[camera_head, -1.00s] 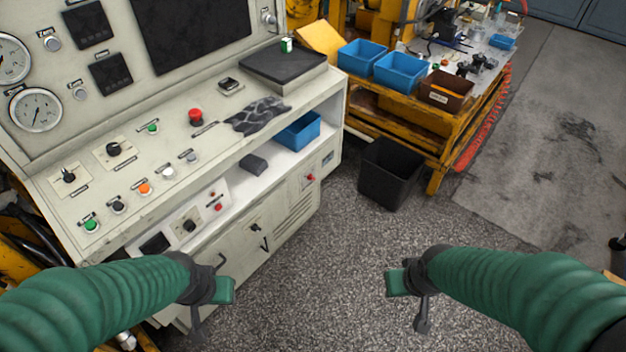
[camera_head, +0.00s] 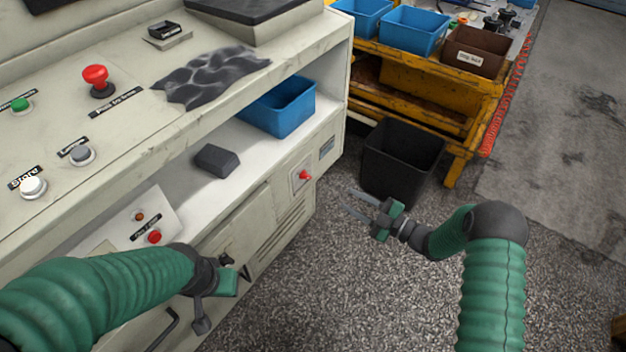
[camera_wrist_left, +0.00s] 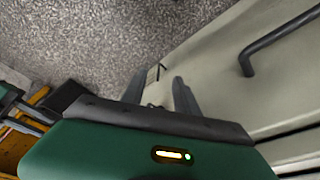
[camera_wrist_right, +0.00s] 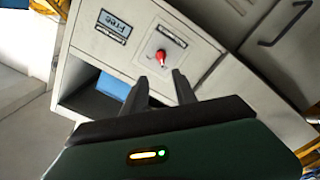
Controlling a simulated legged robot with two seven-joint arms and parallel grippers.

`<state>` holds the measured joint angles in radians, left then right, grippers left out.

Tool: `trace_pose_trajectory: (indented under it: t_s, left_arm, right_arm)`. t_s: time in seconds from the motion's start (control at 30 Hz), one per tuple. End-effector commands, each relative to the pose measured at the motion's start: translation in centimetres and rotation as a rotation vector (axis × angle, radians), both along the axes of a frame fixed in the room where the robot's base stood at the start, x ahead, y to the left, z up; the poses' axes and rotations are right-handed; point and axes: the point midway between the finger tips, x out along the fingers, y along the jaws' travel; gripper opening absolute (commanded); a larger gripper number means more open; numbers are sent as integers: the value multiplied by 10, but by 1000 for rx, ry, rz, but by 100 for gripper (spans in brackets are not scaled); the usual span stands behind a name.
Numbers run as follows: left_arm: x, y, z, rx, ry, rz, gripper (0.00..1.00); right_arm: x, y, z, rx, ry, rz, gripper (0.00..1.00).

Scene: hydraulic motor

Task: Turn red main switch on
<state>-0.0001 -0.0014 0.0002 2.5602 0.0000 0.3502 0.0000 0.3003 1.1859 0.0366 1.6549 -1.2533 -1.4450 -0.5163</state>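The red main switch (camera_head: 305,176) is a small red knob on a light plate at the right end of the console's lower front. In the right wrist view the red switch (camera_wrist_right: 161,56) shows just beyond the fingertips, in front of them and not touched. My right gripper (camera_head: 354,203) is right of the switch, its two fingers apart and empty, pointing toward the console; its fingers also show in the right wrist view (camera_wrist_right: 158,80). My left gripper (camera_head: 240,272) is low in front of the console; its fingers show apart and empty in the left wrist view (camera_wrist_left: 160,80).
A red mushroom button (camera_head: 96,76) stands on the console top. A blue bin (camera_head: 283,108) and a dark block (camera_head: 217,160) sit on the console shelf. A black bin (camera_head: 402,160) stands on the floor behind my right gripper. The floor in front is clear.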

Motion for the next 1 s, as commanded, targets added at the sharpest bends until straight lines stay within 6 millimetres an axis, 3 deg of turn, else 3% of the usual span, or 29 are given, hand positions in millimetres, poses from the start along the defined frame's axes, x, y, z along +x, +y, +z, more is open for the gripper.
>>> trace_pose_trajectory:
  t_s: [0.3,0.5,0.67,0.9,1.0]
  left_arm:
    - [0,0,-32,0,1,0,36]
    - [0,0,-45,0,1,0,36]
    - [0,0,-48,0,1,0,36]
    - [0,0,-47,0,1,0,36]
    - [0,0,-47,0,1,0,36]
  right_arm:
    - [50,69,-5,1,0,2,34]
    - [75,102,-4,0,1,1,34]
    - [83,113,-2,0,5,-1,34]
    - [84,114,-1,0,6,-2,34]
    - [84,114,-1,0,6,-2,22]
